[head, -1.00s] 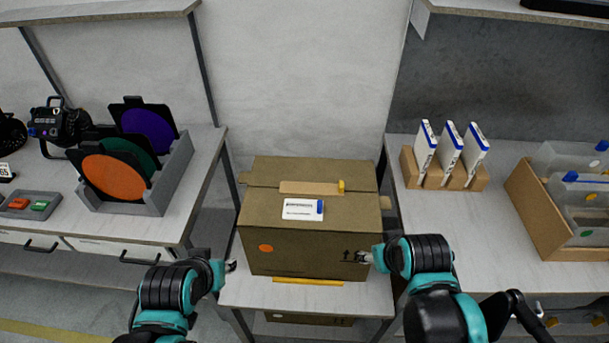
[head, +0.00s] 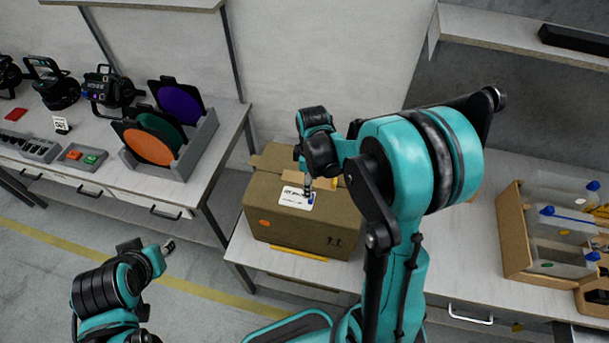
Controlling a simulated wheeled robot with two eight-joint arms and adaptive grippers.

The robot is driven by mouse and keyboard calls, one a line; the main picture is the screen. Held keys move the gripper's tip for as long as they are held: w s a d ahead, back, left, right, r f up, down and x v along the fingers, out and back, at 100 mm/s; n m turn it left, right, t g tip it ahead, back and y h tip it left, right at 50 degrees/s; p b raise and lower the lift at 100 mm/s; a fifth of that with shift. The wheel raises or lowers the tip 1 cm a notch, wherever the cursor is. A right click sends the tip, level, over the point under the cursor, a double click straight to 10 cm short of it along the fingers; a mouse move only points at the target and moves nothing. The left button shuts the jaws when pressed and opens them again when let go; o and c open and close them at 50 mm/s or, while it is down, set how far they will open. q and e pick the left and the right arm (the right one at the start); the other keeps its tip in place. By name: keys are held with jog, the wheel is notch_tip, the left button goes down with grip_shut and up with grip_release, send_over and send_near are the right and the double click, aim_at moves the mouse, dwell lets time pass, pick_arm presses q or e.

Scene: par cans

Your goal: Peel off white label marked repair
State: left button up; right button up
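The white label (head: 293,199) with a blue tab lies on top of the brown cardboard box (head: 283,224); its print is too small to read. My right gripper (head: 308,190) points down at the label's right end, by the blue tab. Its fingertips are small and dark here, and I cannot tell whether they are apart or closed on the tab. My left gripper (head: 170,246) is off to the left of the box, above the floor, holding nothing that I can see; its finger gap is unclear.
The box stands on a light table (head: 243,250). A grey rack (head: 197,150) with orange, green and purple discs is on the left bench. My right arm hides much of the right side.

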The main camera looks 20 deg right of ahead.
aim_at(297, 196)
notch_tip(297, 196, down, 7)
jog(key=shift+r+b, duration=0.1)
jog(key=shift+b, duration=0.65)
